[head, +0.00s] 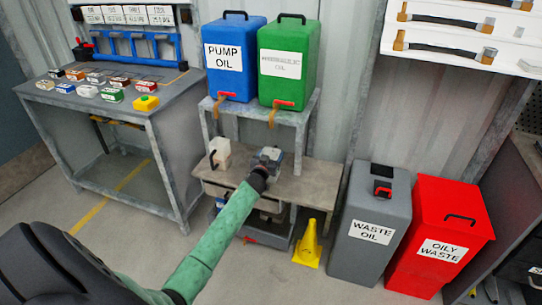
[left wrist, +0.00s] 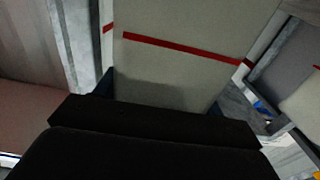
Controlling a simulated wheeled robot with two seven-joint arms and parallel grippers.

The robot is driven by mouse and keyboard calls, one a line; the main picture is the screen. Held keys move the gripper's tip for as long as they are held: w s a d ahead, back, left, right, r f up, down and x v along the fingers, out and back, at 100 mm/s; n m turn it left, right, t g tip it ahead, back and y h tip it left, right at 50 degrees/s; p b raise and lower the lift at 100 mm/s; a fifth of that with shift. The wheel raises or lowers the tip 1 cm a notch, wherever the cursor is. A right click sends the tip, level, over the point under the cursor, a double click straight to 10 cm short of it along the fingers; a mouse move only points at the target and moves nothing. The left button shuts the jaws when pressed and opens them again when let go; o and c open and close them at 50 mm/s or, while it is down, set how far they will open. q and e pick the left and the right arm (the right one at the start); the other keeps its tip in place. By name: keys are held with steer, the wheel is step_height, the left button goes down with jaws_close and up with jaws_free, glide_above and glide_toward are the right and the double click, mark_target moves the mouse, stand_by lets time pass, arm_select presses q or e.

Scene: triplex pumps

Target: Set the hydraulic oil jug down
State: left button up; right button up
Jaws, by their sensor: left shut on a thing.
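My left gripper (head: 267,158) is over the wooden-topped lower shelf (head: 308,183), below the green hydraulic oil tank (head: 287,62). In the left wrist view a pale beige jug (left wrist: 180,60) with a red line across it fills the space just past the dark gripper body. The left gripper is shut on this jug; its fingertips are not clear. The head view mostly hides the held jug behind the gripper, so I cannot tell whether its base touches the shelf. My right gripper is not in view.
A white jug (head: 219,153) with a dark handle stands left of the gripper. A blue pump oil tank (head: 233,60) sits on the raised stand. A yellow cone (head: 308,245), a grey waste oil bin (head: 372,225) and a red bin (head: 440,235) stand to the right. The shelf's right part is bare.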

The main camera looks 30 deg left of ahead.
arm_select(q)
steer(key=shift+f, duration=0.1)
steer(key=o, duration=1.4)
steer(key=shift+o, duration=0.2)
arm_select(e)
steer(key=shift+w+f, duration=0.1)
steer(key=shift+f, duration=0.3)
arm_select(q)
steer(key=v, duration=1.2)
steer(key=shift+b, duration=0.4)
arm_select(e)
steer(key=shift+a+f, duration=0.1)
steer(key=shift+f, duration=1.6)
